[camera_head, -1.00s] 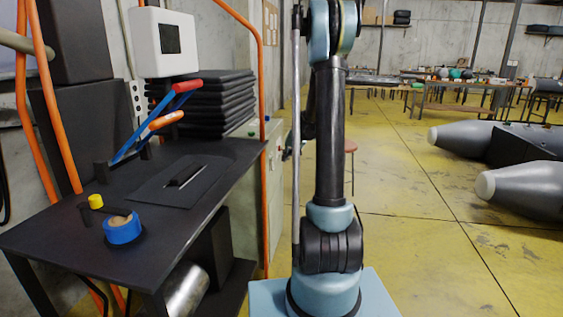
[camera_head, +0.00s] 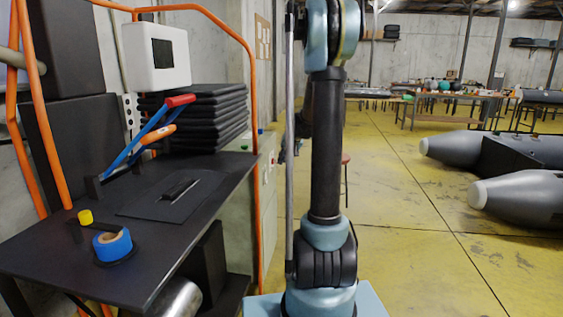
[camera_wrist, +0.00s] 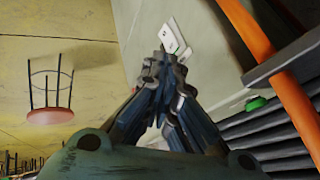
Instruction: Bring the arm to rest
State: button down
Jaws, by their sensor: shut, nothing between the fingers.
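My arm (camera_head: 326,150) stands upright in the middle of the head view, its upper part cut off by the top edge. My gripper (camera_wrist: 165,62) shows in the wrist view, its dark fingers drawn together at the tips with nothing between them. It is apart from the things around it, with a pale cabinet face behind the fingertips.
At left, a black workbench (camera_head: 70,262) carries a blue tape roll (camera_head: 112,244) and red-and-blue levers (camera_head: 150,130). An orange pipe (camera_head: 257,110) rises beside it. A red stool (camera_wrist: 49,117) stands nearby. Grey boat tubes (camera_head: 525,190) lie at right. Yellow floor (camera_head: 410,240) is open between.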

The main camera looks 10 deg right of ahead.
jog(key=s+a+r+n+g+h, duration=0.1)
jog(key=s+a, duration=0.1)
jog(key=s, duration=1.1)
jog(key=s+a+r+n+g, duration=0.1)
jog(key=s, duration=1.1)
jog(key=s+d+f+g+h, duration=0.1)
jog(key=s+f, duration=0.3)
jog(key=s, duration=0.7)
jog(key=s+f+g+h, duration=0.1)
jog(key=s+f, duration=0.4)
jog(key=s, duration=0.6)
jog(key=shift+d+n, duration=0.3)
jog(key=shift+d, duration=0.1)
jog(key=shift+s+f, duration=0.1)
